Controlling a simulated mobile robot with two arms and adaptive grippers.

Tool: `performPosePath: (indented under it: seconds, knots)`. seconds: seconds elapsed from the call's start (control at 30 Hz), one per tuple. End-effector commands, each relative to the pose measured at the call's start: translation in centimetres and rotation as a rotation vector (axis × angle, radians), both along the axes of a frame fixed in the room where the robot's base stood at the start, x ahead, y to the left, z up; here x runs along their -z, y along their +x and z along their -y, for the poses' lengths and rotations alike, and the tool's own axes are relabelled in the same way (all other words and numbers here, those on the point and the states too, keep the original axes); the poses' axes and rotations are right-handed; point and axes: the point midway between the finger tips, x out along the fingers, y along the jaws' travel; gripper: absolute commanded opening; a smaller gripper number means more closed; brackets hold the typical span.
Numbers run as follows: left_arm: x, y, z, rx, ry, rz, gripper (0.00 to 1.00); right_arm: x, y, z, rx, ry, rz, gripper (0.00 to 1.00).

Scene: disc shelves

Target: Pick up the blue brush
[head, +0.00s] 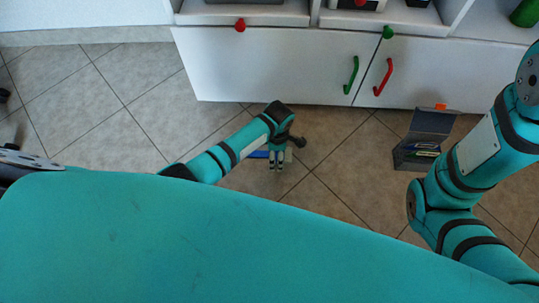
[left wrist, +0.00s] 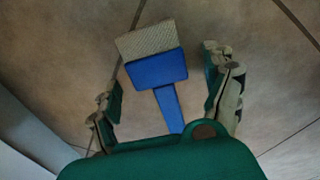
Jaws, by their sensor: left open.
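The blue brush (left wrist: 157,70) lies on the tiled floor in the left wrist view, with pale bristles at the far end. Its blue handle runs back toward my left gripper (left wrist: 168,98). The gripper is open, one finger on each side of the brush and apart from it. In the head view my left gripper (head: 276,166) points down over the floor, and a bit of the blue brush (head: 258,154) shows beside it; the rest is hidden. My right gripper is not in view.
A white cabinet (head: 270,75) with green and red handles stands at the back. A dark open box (head: 408,157) with several items stands on the floor at the right. Tiled floor (head: 325,150) around the brush is clear.

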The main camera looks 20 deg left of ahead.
Motion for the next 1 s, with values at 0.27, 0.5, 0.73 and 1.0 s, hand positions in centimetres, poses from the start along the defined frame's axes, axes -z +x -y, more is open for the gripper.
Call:
performPosePath:
  seconds: [0.27,0.5,0.73,1.0]
  knots:
    - [-0.08,0.02,-0.02,0.000,0.000,0.000,0.64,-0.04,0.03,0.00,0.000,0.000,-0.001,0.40]
    - [-0.07,0.01,0.00,0.000,0.000,0.000,0.32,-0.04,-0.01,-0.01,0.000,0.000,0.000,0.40]
    - [-0.08,0.01,0.01,0.000,0.000,0.000,0.24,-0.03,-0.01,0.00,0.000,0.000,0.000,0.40]
    - [-0.94,0.02,0.05,0.000,-0.001,0.000,0.24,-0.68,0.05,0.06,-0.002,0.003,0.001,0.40]
